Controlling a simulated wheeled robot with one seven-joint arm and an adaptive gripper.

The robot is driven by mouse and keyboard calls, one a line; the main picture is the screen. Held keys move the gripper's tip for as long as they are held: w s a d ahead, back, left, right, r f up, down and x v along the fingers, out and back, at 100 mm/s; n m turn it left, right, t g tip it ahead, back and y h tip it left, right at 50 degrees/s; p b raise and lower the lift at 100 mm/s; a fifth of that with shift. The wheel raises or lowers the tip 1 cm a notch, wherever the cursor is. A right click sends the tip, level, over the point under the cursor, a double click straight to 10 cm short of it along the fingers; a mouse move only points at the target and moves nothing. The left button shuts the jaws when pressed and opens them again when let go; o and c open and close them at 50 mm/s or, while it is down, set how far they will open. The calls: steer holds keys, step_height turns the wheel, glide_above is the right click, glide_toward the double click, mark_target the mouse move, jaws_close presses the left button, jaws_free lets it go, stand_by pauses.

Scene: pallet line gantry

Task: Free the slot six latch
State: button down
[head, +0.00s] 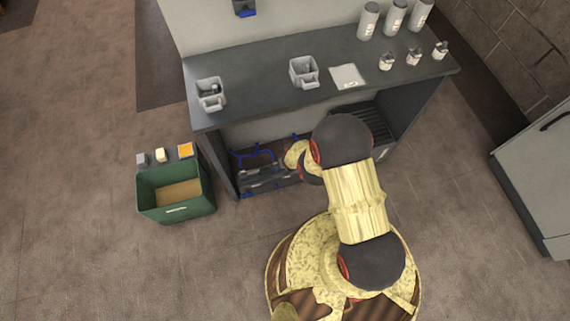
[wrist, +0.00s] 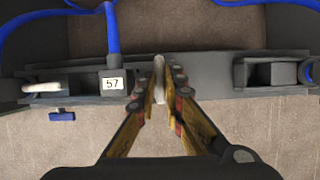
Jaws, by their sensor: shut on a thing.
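In the wrist view my gripper (wrist: 161,88) is shut on a pale, narrow upright lever (wrist: 158,72) at the dark rail (wrist: 205,72). The lever looks like a latch, but no slot number shows on it. A white label (wrist: 112,84) just left of my fingers reads 57 or S7. Another pale lever (wrist: 42,88) lies flat further left on the rail. In the head view the rail (head: 262,180) sits low under the bench, and my arm hides my gripper there.
Blue hoses (wrist: 110,28) rise behind the rail. A dark block (wrist: 272,73) stands right of my fingers, and a blue tab (wrist: 62,116) hangs at the left. The bench (head: 245,75) overhangs the rail. A green crate (head: 177,210) stands on the floor to the left.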

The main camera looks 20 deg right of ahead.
steer(key=c, duration=1.9)
jaws_free()
steer(key=shift+r+p, duration=0.1)
steer(key=shift+p, duration=0.5)
